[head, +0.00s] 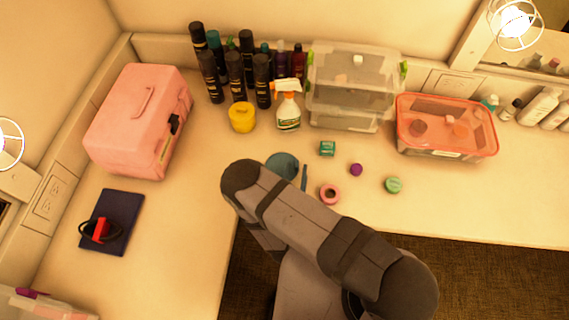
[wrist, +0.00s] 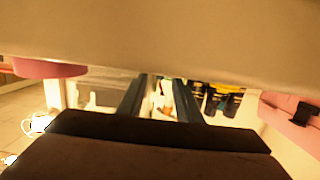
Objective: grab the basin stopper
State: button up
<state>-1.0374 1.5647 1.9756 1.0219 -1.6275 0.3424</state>
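I cannot tell for sure which thing is the basin stopper. Small round things on the counter in the head view are a flat teal disc (head: 282,163) partly behind my arm, a pink ring (head: 330,194), a small purple piece (head: 356,169) and a green round piece (head: 394,185). The wrist picture is upside down. A pink round thing (wrist: 48,68) shows at its upper left, outside the fingers.
A small teal box (head: 327,148) and a thin blue stick (head: 304,178) lie near my arm. Several dark bottles (head: 235,75), a yellow tub (head: 242,117), a spray bottle (head: 288,112), clear bins (head: 345,105) and an orange-lidded box (head: 446,140) stand behind. A pink case (head: 137,120) stands left.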

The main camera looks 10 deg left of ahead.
jog(key=shift+w+f, duration=0.15)
jog(key=shift+w, duration=0.6)
grip_shut()
notch_tip(320, 180, up, 10)
jog(key=p, duration=0.8)
